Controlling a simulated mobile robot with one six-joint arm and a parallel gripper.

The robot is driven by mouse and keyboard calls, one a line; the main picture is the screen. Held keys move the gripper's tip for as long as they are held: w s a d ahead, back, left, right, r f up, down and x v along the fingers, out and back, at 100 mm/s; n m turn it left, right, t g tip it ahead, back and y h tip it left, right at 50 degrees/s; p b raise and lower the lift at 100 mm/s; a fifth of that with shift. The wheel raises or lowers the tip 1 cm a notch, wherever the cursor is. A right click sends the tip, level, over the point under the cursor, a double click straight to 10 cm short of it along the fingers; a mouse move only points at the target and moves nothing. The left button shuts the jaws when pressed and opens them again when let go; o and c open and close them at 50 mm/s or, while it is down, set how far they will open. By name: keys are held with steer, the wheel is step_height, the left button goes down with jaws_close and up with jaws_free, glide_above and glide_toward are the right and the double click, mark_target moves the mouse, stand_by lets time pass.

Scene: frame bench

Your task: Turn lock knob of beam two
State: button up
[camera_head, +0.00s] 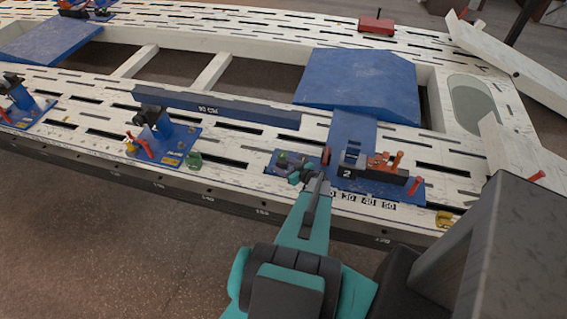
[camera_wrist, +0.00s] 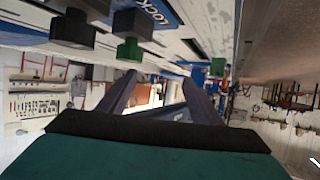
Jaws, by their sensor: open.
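The fixture marked 2 (camera_head: 347,173) stands on a blue plate (camera_head: 418,191) at the right of the white bench, with an orange and a red part on top. A red round part (camera_head: 326,155) stands upright just left of it. My gripper (camera_head: 316,178) is open at the bench's front edge, close to these. In the wrist view my gripper (camera_wrist: 156,88) shows two dark fingers apart. A green knob (camera_wrist: 130,48) and a dark one (camera_wrist: 72,28) sit near a blue plate lettered LOCK (camera_wrist: 150,14). I cannot tell which knob belongs to beam two.
A dark blue beam (camera_head: 215,107) lies across the bench top. Blue fixtures with red levers (camera_head: 165,143) stand left of my gripper. A large blue block (camera_head: 357,78) lies behind the fixture marked 2. A white slanted beam (camera_head: 510,65) juts at the right.

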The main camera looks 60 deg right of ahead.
steer(key=shift+s+a+r+b, duration=0.15)
steer(key=shift+s+a+b, duration=0.25)
steer(key=shift+s+a, duration=0.6)
steer(key=shift+s+a+r+b, duration=0.1)
steer(key=shift+s+a+b, duration=0.45)
steer(key=shift+a, duration=0.65)
steer(key=shift+s, duration=0.1)
